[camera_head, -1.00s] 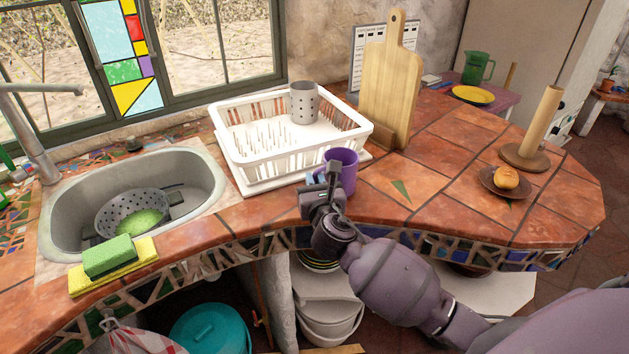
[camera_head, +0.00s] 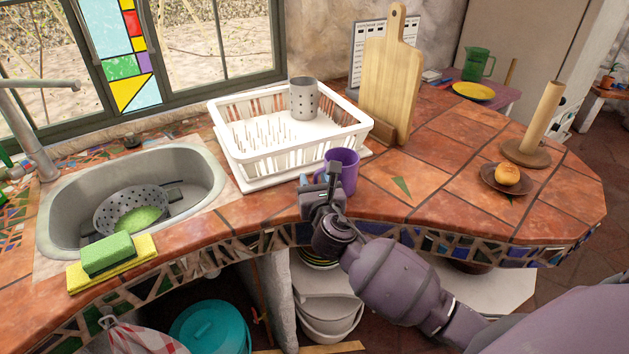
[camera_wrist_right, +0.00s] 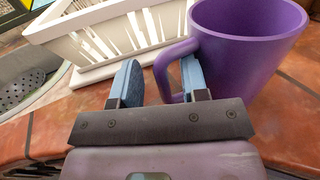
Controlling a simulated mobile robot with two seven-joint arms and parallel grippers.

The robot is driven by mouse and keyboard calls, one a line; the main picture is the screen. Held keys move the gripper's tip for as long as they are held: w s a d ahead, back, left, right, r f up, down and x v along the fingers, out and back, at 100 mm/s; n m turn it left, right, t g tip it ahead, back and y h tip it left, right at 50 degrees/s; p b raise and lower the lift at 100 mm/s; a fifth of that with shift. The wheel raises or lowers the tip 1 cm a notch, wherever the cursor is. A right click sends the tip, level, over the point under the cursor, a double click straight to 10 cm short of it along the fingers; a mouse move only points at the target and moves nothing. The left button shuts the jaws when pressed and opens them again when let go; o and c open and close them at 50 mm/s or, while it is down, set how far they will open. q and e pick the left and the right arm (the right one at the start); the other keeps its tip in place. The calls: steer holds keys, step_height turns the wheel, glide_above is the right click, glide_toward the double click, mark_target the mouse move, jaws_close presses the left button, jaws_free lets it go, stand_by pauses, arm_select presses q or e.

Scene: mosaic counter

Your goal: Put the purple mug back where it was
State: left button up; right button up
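The purple mug (camera_head: 345,168) stands upright on the tiled counter, in front of the dish rack's right corner. It also shows large at the top right of the right wrist view (camera_wrist_right: 250,45), with its handle toward my gripper. My right gripper (camera_head: 319,180) is at the mug's handle side. In the right wrist view my right gripper (camera_wrist_right: 161,80) is open, with the handle's outer bar between its fingers. The right finger sits at the handle's opening; the left finger is apart from the handle. My left gripper is not in view.
A white dish rack (camera_head: 260,170) holding a grey perforated cup (camera_head: 304,98) stands behind. A wooden cutting board (camera_head: 392,85) stands right of it. A sink (camera_head: 65,205) is at the left. A small plate with a bun (camera_head: 507,175) and a wooden paper-towel stand (camera_head: 525,154) are at the right.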

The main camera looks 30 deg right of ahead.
steer(key=v, duration=1)
steer(key=shift+s+p, duration=0.4)
steer(key=shift+a, duration=0.1)
steer(key=s+a+f+m+g+y, duration=0.1)
steer(key=s+f+m+g+y, duration=0.3)
steer(key=m, duration=0.7)
steer(key=a+f+m+t+y, duration=0.15)
steer(key=f+m, duration=0.45)
steer(key=m, duration=0.6)
steer(key=s+d+f+m+g, duration=0.1)
steer(key=s+f+m+g, duration=0.1)
steer(key=s+f+m, duration=0.2)
steer(key=s+d+f+m+g, duration=0.1)
steer(key=s+f+m, duration=0.3)
steer(key=s+f, duration=0.3)
steer(key=s, duration=0.4)
steer(key=shift+s+d+g, duration=0.2)
steer(key=shift+d+g, duration=0.15)
